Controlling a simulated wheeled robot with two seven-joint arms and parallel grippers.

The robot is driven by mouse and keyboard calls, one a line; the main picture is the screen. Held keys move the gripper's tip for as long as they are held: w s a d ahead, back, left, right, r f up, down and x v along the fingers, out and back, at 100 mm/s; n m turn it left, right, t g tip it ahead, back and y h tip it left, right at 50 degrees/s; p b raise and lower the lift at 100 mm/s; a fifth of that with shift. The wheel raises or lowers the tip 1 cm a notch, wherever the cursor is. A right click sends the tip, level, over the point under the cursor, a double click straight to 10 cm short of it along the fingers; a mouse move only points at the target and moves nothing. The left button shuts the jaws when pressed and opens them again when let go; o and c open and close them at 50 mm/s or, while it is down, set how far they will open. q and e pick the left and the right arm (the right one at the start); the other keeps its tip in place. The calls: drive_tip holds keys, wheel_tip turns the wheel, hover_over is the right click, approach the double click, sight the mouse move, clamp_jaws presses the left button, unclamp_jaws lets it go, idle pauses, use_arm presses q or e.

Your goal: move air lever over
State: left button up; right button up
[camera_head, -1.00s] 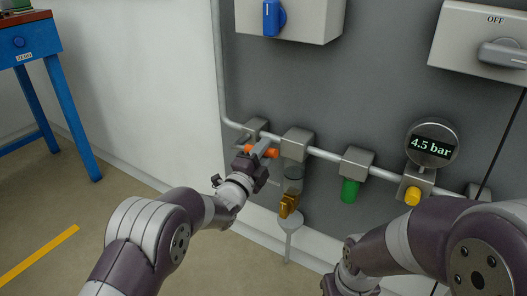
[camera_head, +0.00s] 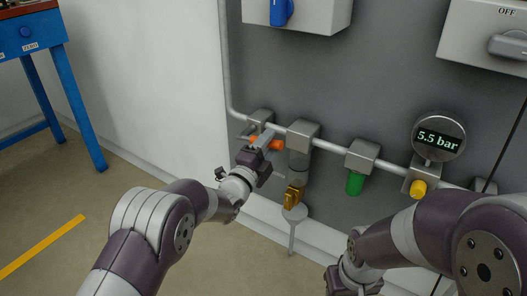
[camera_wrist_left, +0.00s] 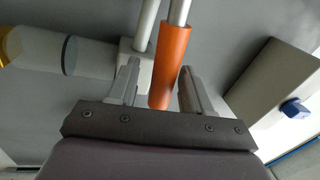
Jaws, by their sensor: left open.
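The air lever has an orange grip (camera_head: 274,145) and sits on the pipe at the left end of the fittings. In the left wrist view the orange grip (camera_wrist_left: 172,62) lies between the two fingers. My left gripper (camera_head: 263,141) is open around the lever, with visible gaps between the grip and both fingers (camera_wrist_left: 158,88). In the head view the gripper covers part of the lever. My right gripper (camera_head: 350,282) is low at the bottom edge, away from the lever. Its fingers are cut off.
A gauge (camera_head: 438,140) reads 5.5 bar, with a yellow knob (camera_head: 418,189) below it. A clear bowl with a brass drain (camera_head: 293,197) and a green-bottomed unit (camera_head: 355,183) hang from the pipe (camera_head: 329,147). A grey box with a blue switch (camera_head: 281,12) is above. A blue table (camera_head: 32,40) stands left.

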use_arm(q)
drive_tip(key=p+v, duration=0.5)
drive_tip(key=v, duration=0.7)
drive_tip(key=shift+a, duration=0.1)
